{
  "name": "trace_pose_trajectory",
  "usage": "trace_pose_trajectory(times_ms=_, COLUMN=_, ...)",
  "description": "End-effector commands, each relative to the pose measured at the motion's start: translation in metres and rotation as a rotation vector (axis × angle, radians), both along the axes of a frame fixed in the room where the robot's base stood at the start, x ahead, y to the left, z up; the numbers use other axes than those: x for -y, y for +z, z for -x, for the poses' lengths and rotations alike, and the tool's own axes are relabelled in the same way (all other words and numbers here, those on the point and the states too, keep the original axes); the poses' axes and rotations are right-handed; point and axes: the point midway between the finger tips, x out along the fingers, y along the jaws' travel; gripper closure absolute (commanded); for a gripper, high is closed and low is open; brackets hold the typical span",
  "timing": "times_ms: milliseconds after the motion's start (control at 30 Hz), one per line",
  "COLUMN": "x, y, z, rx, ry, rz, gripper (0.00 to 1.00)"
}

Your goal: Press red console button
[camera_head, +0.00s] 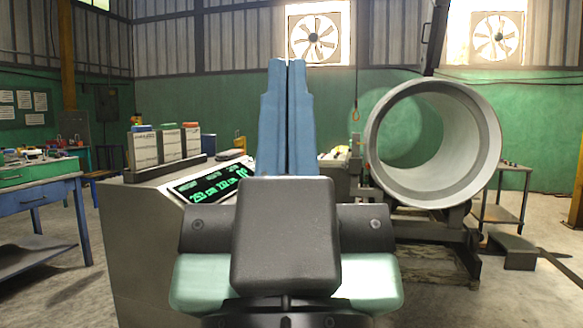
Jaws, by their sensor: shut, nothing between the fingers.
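The grey console (150,240) stands left of centre, with a tilted black display (213,184) showing green figures. Three upright pale boxes stand in a row on its top. Their tops are blue (142,128), green (168,126) and red (191,125); whether the red top is a button I cannot tell. My gripper (287,62) is in the middle of the view, its two long blue fingers together and empty. The fingers and dark gripper body hide the console's right part. I see no gripper contact with the boxes.
A large grey pipe ring (490,150) rests on a stand at the right. A blue workbench (60,190) with clutter is at the left. A small table (516,170) stands behind the ring. Concrete floor shows between them. Wall fans (313,38) are at the back.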

Motion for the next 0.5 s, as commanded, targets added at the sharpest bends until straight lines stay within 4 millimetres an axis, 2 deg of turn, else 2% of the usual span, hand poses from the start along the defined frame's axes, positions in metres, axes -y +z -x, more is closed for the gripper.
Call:
trace_pose_trajectory(times_ms=33, x=0.0, y=0.032, z=0.0, rx=0.001, ry=0.0, rz=0.0, gripper=1.0)
trace_pose_trajectory(times_ms=500, x=-0.001, y=0.189, z=0.0, rx=0.001, ry=0.002, rz=0.001, gripper=1.0)
